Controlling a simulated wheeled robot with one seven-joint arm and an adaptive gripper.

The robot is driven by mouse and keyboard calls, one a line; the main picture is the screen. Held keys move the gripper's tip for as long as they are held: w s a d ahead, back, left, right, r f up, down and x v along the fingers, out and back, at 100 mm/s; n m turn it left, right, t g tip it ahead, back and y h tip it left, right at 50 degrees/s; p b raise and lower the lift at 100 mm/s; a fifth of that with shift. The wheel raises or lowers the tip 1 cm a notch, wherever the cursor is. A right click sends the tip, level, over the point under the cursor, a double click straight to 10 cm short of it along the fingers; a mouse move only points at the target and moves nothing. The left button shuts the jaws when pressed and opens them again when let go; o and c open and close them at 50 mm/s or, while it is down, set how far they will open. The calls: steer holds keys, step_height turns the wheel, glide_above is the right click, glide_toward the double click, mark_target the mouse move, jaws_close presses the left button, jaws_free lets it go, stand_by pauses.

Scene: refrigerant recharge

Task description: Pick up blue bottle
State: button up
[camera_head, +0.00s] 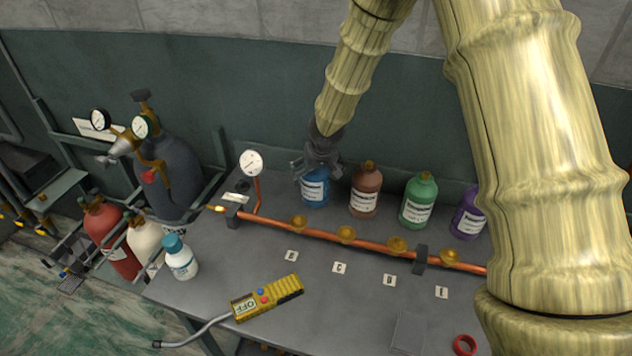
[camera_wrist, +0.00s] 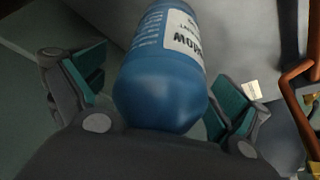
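The blue bottle (camera_head: 314,192) stands on the grey table behind the copper pipe, at the left end of a row of bottles. My gripper (camera_head: 316,167) is at its upper part and hides its top in the head view. In the wrist view the blue bottle (camera_wrist: 165,85) with its white label lies between the two teal-padded fingers of my gripper (camera_wrist: 160,95). The fingers are spread, with a visible gap on each side of the bottle.
Brown (camera_head: 365,192), green (camera_head: 419,200) and purple (camera_head: 467,215) bottles stand to the right. A copper pipe (camera_head: 320,232) with brass fittings runs in front. A gauge (camera_head: 251,163) stands to the left. A white bottle (camera_head: 180,260) and yellow meter (camera_head: 268,298) are nearer the front.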

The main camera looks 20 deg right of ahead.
steer(key=shift+w+f, duration=0.3)
steer(key=shift+w, duration=0.05)
steer(key=c, duration=0.3)
steer(key=shift+s+a+r, duration=0.1)
steer(key=shift+s+r, duration=0.15)
steer(key=shift+s, duration=0.1)
steer(key=c, duration=0.7)
steer(key=shift+w+f, duration=0.1)
steer(key=shift+w, duration=0.05)
steer(key=c, duration=1)
steer(key=shift+c, duration=0.7)
steer(key=shift+w+r, duration=0.1)
steer(key=shift+r, duration=0.15)
